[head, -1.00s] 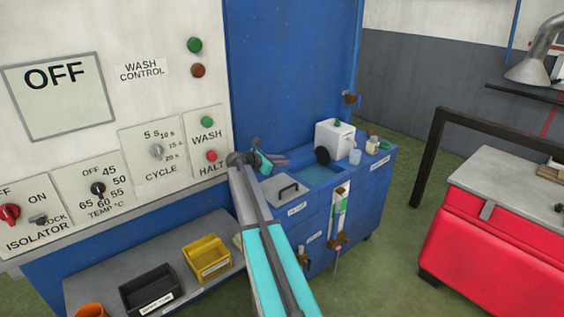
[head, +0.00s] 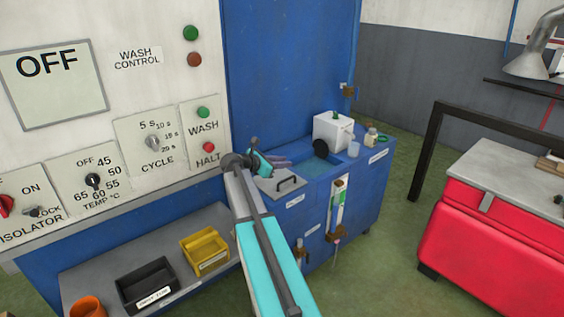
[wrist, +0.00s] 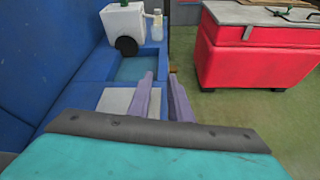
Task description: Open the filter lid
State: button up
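The filter lid (head: 268,185) is a flat grey plate with a dark bar handle (head: 287,183), lying on the near part of the blue bench unit. It looks closed. In the wrist view the pale lid (wrist: 114,101) shows left of and below the fingers; its handle is not seen there. My gripper (head: 282,163) is just beyond and above the lid in the head view, apart from the handle. In the wrist view its two lilac fingers (wrist: 163,88) stand apart with nothing between them, so it is open and empty.
Behind the lid is a water basin (head: 318,168), with a white box (head: 333,130) and small bottles (head: 370,136) beyond. A control panel (head: 122,105) stands left, above a shelf with bins (head: 147,285). A red cabinet (head: 500,225) stands right across open floor.

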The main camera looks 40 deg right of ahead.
jog(key=shift+s+a+r, duration=0.1)
jog(key=shift+s+a, duration=0.35)
jog(key=shift+s, duration=0.2)
jog(key=shift+s+a+r, duration=0.1)
jog(key=shift+s+a, duration=0.3)
jog(key=shift+s, duration=0.2)
